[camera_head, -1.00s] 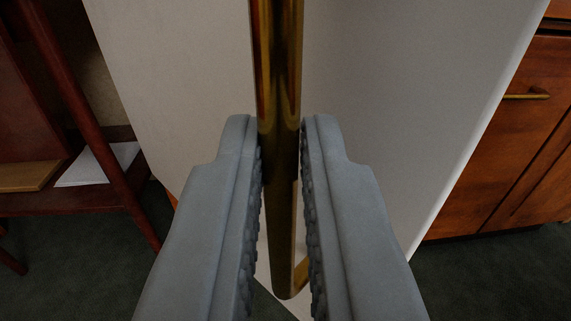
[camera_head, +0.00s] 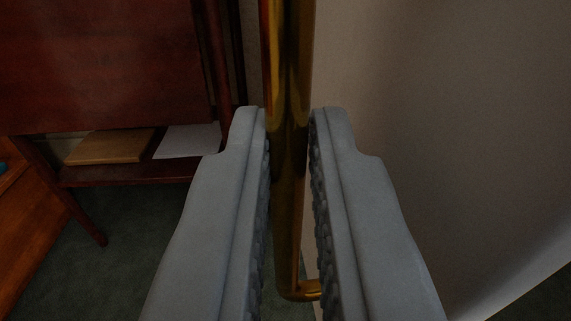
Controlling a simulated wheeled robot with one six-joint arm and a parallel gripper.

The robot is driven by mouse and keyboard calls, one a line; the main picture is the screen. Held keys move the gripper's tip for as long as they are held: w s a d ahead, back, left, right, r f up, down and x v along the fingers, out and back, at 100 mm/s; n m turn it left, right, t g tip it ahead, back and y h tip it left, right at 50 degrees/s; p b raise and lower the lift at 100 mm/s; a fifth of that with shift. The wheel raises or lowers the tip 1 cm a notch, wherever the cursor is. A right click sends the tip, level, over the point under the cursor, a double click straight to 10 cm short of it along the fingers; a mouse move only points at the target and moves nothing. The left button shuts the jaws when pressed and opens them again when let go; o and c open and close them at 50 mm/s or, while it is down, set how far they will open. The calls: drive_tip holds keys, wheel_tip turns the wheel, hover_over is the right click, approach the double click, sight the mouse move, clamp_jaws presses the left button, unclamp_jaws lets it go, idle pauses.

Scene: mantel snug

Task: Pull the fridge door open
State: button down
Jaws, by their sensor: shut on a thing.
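The fridge door (camera_head: 430,130) is a pale, plain panel filling the right side of the view, seen at a slant. Its handle (camera_head: 290,60) is an upright brass bar that runs down the middle of the view and bends back toward the door at its lower end. My gripper (camera_head: 288,125) has its two grey, ridged fingers on either side of the bar, shut on it. The rest of the fridge and the door's hinge side are out of view.
A dark red wooden desk (camera_head: 105,65) stands at the left, with a low shelf holding a tan board or book (camera_head: 110,146) and white paper (camera_head: 188,140). Orange-brown wooden furniture (camera_head: 30,235) is at the far left. Dark green carpet (camera_head: 130,260) lies clear in front.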

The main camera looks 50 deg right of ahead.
drive_tip(key=shift+w, duration=0.4)
drive_tip(key=c, duration=1.8)
unclamp_jaws()
drive_tip(key=o, duration=0.3)
drive_tip(key=shift+w+d, duration=0.1)
drive_tip(key=shift+d, duration=0.2)
drive_tip(key=v, duration=1.7)
drive_tip(key=shift+a, duration=0.3)
